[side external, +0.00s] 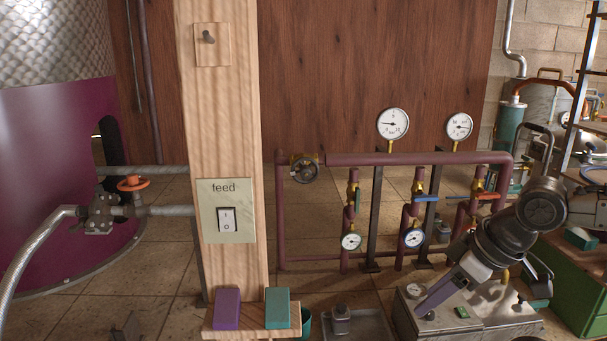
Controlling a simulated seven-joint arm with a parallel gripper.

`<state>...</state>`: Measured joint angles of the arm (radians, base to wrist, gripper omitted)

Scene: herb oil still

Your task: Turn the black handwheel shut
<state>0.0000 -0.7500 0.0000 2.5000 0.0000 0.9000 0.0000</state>
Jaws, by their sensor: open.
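The black handwheel (304,169) is a small dark round wheel on a brass valve body, at the left end of the maroon horizontal pipe (415,159). It faces the camera and nothing covers it. How far it is turned cannot be read from this view. My gripper (478,281) is at the lower right, pointing down in front of a grey metal box (500,318). It is open and well apart from the handwheel, to its right and lower in the picture. The exact place of its fingertips is hard to make out against the box.
A wooden post (226,120) with a feed switch (227,219) stands left of the handwheel. Its ledge holds a purple block (227,309) and a teal block (277,308). Gauges and branch valves fill the pipework to the right. An orange handwheel (133,183) is far left.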

